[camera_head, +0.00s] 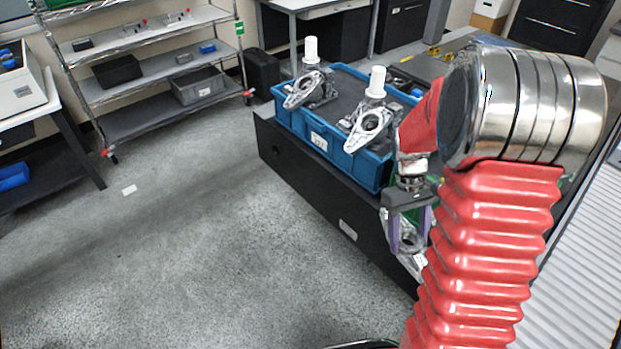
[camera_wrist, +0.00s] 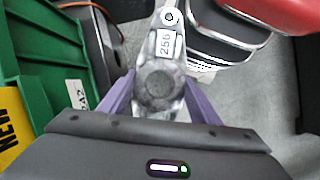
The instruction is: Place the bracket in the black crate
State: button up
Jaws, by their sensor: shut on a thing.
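My gripper (camera_head: 408,230) is shut on a silver-grey metal bracket (camera_head: 406,246) and holds it in front of the dark bench side. My red arm hides part of the scene at right. A black crate (camera_head: 117,71) sits on the middle shelf of the rack at the far left, well away from my gripper.
A blue crate (camera_head: 312,138) holds two similar silver parts (camera_head: 368,125) with white knobs on the bench. A green bin (camera_wrist: 45,60) is close at left in the wrist view. A grey crate (camera_head: 198,86) is on the rack (camera_head: 165,115). The grey floor (camera_head: 210,230) is mostly clear.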

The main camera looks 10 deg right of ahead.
jog(key=w+a+f+m, duration=0.1)
jog(key=w+a+f, duration=0.3)
jog(key=w+a, duration=0.2)
jog(key=w+a+f+m, duration=0.1)
jog(key=w+a+f, duration=0.4)
jog(key=a, duration=0.5)
jog(key=shift+w+a+y, duration=0.3)
jog(key=shift+w, duration=0.95)
jog(key=shift+s, duration=0.15)
